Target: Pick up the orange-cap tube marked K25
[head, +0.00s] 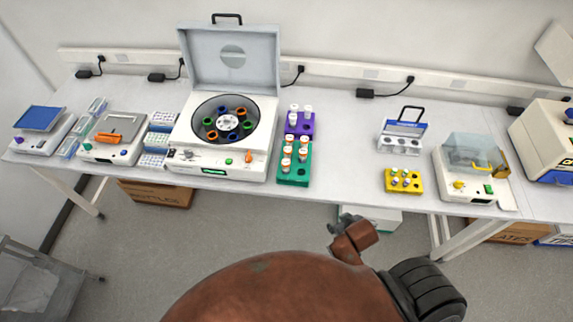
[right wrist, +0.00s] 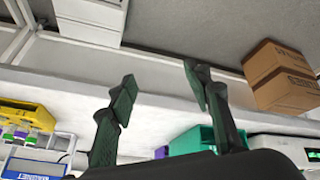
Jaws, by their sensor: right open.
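Several tubes with orange and white parts (head: 288,153) stand upright in a green rack (head: 293,181) on the bench, right of the centrifuge. Their marks are too small to read, so I cannot tell which is K25. The green rack also shows in the right wrist view (right wrist: 188,143), but the tubes do not show clearly there. My right gripper (head: 338,225) is in front of the bench, apart from the rack. In the right wrist view its two dark fingers (right wrist: 158,78) are spread with nothing between them. My left gripper is not seen.
A purple rack (head: 300,130) with white-capped tubes adjoins the green rack behind. The open-lidded centrifuge (head: 190,163) stands at left. A yellow rack (head: 403,188) and a clear-lidded device (head: 466,190) stand at right. Bench surface is clear between the green and yellow racks.

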